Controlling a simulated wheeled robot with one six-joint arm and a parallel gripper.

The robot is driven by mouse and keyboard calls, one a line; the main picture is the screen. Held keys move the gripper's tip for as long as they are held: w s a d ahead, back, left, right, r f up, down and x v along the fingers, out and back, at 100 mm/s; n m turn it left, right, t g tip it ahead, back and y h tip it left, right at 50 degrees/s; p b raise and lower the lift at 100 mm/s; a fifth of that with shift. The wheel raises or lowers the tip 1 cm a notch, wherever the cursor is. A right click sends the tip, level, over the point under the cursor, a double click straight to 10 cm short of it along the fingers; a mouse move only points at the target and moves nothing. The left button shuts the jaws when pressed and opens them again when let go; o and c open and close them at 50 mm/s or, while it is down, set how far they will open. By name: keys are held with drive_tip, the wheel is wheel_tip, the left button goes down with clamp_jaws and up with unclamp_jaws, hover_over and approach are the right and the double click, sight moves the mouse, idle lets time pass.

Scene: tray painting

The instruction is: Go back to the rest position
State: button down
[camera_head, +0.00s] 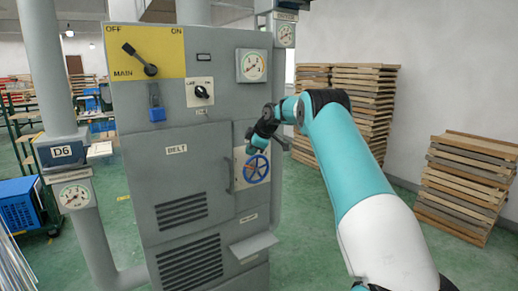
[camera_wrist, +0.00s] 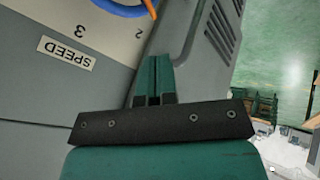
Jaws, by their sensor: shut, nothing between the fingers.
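My gripper (camera_head: 251,149) is at the end of my teal and white arm, in front of the grey machine cabinet (camera_head: 172,172). In the wrist view its two teal fingers (camera_wrist: 153,78) are together, with nothing between them. A blue handwheel (camera_head: 257,169) sits on a pale plate on the cabinet, just below my gripper in the head view. Part of its rim, blue with orange, shows at the top of the wrist view (camera_wrist: 122,7), apart from the fingers. An upside-down SPEED label (camera_wrist: 68,52) and the numbers 3 and 2 show near it.
The cabinet bears a MAIN lever (camera_head: 140,60) near OFF, a blue switch (camera_head: 156,108), a knob (camera_head: 201,92), a gauge (camera_head: 252,66) and a protruding shelf (camera_head: 254,247). Stacked wooden trays (camera_head: 463,187) stand at right. A blue crate (camera_head: 18,204) is at left. Green floor lies open between.

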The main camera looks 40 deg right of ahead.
drive_tip(key=v, duration=0.5)
drive_tip(key=shift+s+d+r, duration=0.1)
drive_tip(key=shift+d+r, duration=0.1)
drive_tip(key=shift+r, duration=0.25)
drive_tip(key=shift+a, duration=0.1)
drive_tip(key=s+a+r+g+y, duration=0.1)
drive_tip(key=s+a, duration=0.3)
drive_tip(key=a, duration=0.7)
drive_tip(key=s+a+r+m+g+y, duration=0.15)
drive_tip(key=s+a, duration=0.35)
drive_tip(key=a, duration=0.7)
drive_tip(key=s+a+r+g+y, duration=0.15)
drive_tip(key=s+a, duration=0.25)
drive_tip(key=a, duration=0.7)
drive_tip(key=s+a+f+g, duration=0.1)
drive_tip(key=s+a+f, duration=0.1)
drive_tip(key=s, duration=0.7)
drive_tip(key=s+a+f+m+g, duration=0.1)
drive_tip(key=s+a, duration=0.4)
drive_tip(key=s, duration=0.5)
drive_tip(key=s+a+f+g, duration=0.1)
drive_tip(key=s+a, duration=0.3)
drive_tip(key=s, duration=0.5)
drive_tip(key=shift+s+a+f+h, duration=0.2)
drive_tip(key=shift+f+h, duration=0.1)
drive_tip(key=shift+f, duration=0.55)
drive_tip(key=shift+m, duration=0.25)
